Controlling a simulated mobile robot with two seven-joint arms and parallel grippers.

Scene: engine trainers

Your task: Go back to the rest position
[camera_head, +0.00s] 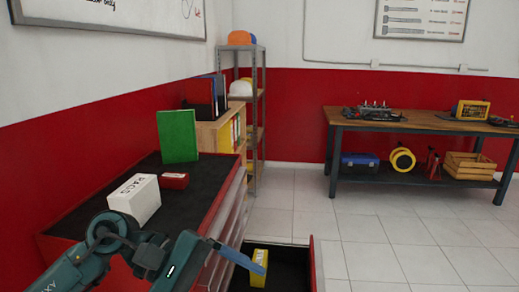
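My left arm comes in from the lower left, and its gripper (240,258) reaches over an open drawer (292,256). The drawer has a red edge and a dark inside. A blue finger of the gripper overlaps a yellow object (259,257) with a light marking at the drawer. I cannot tell whether the finger touches it, grips it or only passes in front of it. The gap between the fingers does not show clearly. My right gripper is not in view.
A red cabinet with a dark top (185,200) carries a white box (136,198), a small red box (173,181) and a green panel (177,137). A shelf rack (262,100) stands behind. A workbench (430,122) stands at the right. The tiled floor (385,240) between is clear.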

